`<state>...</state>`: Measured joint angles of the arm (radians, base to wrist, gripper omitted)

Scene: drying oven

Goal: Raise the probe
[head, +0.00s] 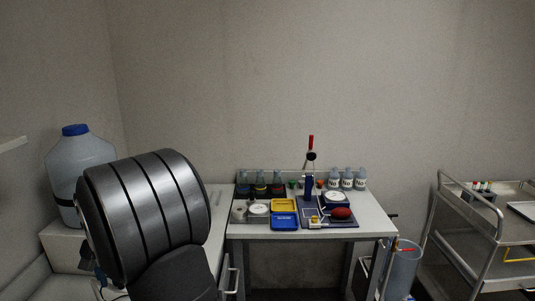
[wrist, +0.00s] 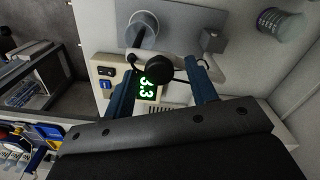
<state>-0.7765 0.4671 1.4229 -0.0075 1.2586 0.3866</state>
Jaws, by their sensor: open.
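In the wrist view my gripper (wrist: 162,66) is open, its two blue fingers reaching over a pale instrument. A black round knob (wrist: 159,69) with thin dark side arms shows between the fingertips. I cannot tell whether the fingers touch it. A green lit display (wrist: 148,88) is partly covered by the knob and left finger. In the head view a slim upright piece with a red top (head: 311,142) and black round part (head: 310,156) rises above the worktable. I cannot tell for sure which piece is the probe. My gripper is not visible in the head view.
The worktable (head: 375,222) carries several bottles (head: 347,180), a yellow tray (head: 284,198), a blue tray (head: 284,228) and a red bulb (head: 340,213). A large blue-capped bottle (head: 75,160) stands left. A steel cart (head: 480,239) stands right. In the wrist view a ribbed cylinder (wrist: 281,23) stands upper right.

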